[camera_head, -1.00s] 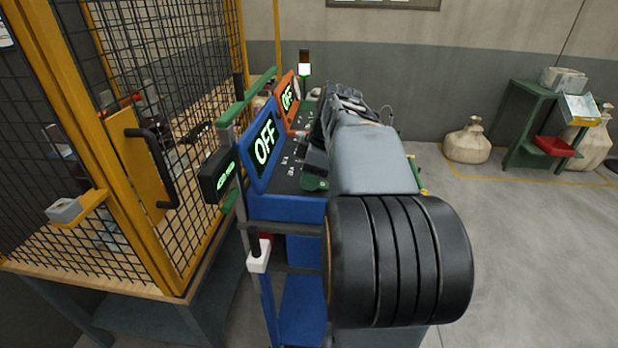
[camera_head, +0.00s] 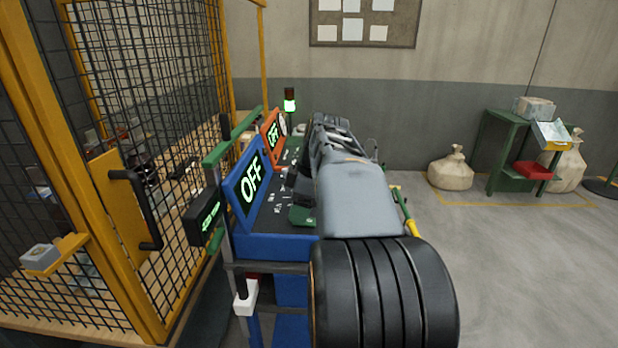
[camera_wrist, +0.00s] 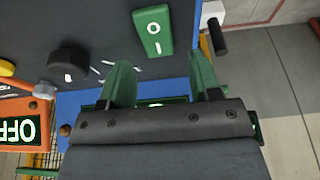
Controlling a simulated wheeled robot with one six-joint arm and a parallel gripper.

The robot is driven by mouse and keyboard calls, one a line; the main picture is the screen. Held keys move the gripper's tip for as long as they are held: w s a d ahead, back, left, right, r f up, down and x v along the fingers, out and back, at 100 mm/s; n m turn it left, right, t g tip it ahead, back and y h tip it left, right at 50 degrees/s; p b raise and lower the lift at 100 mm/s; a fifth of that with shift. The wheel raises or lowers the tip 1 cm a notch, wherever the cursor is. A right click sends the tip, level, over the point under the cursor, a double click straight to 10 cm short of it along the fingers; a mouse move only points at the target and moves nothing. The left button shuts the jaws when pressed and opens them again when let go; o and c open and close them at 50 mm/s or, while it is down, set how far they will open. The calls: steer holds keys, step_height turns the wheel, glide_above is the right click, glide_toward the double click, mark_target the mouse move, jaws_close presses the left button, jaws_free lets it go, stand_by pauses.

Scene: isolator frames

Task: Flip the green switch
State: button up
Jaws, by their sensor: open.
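The green switch (camera_wrist: 154,32) is a green block with white O and I marks on the dark top of the blue console, near its right edge in the wrist view. It lies beyond my fingertips at the top of that view. In the head view it shows as a small green block (camera_head: 303,216) beside my arm. My gripper (camera_wrist: 163,78) is open, its two green fingers apart with nothing between them. The fingers are apart from the switch in the picture; their height above the console is hard to judge. In the head view my arm hides the gripper.
A blue-framed display (camera_head: 249,185) reads OFF, with an orange-framed OFF display (camera_head: 272,136) behind it. A black knob (camera_wrist: 68,62) stands left of the switch. A white box with a black lever (camera_head: 245,297) is on the console's near side.

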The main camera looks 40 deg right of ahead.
steer(key=p+v, duration=0.2)
steer(key=v, duration=0.9)
steer(key=shift+r, duration=0.35)
steer(key=shift+s, duration=0.1)
